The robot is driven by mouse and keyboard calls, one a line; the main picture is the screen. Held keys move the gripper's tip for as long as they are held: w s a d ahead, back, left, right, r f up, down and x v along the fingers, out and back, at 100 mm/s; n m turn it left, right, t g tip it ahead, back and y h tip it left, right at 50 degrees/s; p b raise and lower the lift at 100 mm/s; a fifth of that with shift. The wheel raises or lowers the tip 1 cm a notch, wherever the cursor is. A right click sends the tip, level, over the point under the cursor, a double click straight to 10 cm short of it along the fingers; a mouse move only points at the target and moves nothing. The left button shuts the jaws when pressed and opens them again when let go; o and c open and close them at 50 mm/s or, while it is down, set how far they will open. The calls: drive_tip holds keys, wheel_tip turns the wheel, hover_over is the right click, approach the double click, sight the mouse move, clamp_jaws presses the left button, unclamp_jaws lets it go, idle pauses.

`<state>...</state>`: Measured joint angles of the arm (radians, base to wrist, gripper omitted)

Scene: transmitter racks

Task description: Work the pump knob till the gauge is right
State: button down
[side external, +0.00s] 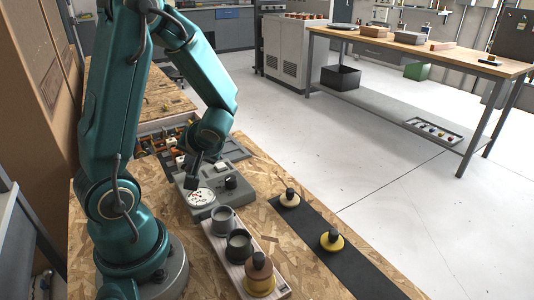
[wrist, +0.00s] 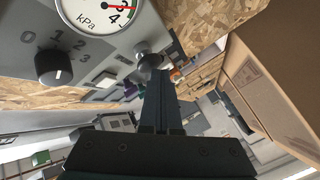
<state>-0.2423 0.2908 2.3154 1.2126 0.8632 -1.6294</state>
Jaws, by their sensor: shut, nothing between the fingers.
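The round white gauge (wrist: 98,14) marked kPa is at the top of the wrist view, partly cut off. Its red needle points right, beside the 3. In the side view the gauge (side external: 200,197) lies on the grey panel. A black dial knob (wrist: 53,65) with numbers 0 to 3 sits left of it; it also shows in the side view (side external: 231,183). A small grey rounded knob (wrist: 147,58) stands at the panel edge. My gripper (wrist: 156,73) is shut and empty, its tips at this knob; contact is unclear. In the side view my gripper (side external: 190,181) is above the panel.
A wooden rack (side external: 228,256) with grey cups and a stacked tan and yellow piece stands in front of the panel. A black mat (side external: 310,222) with two knobbed pieces lies to the right. A parts tray (side external: 152,141) is behind. Bare board lies between rack and mat.

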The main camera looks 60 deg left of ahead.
drive_tip(key=shift+f, duration=0.2)
idle(0.4)
drive_tip(key=shift+r, duration=1.45)
drive_tip(key=shift+r, duration=2.5)
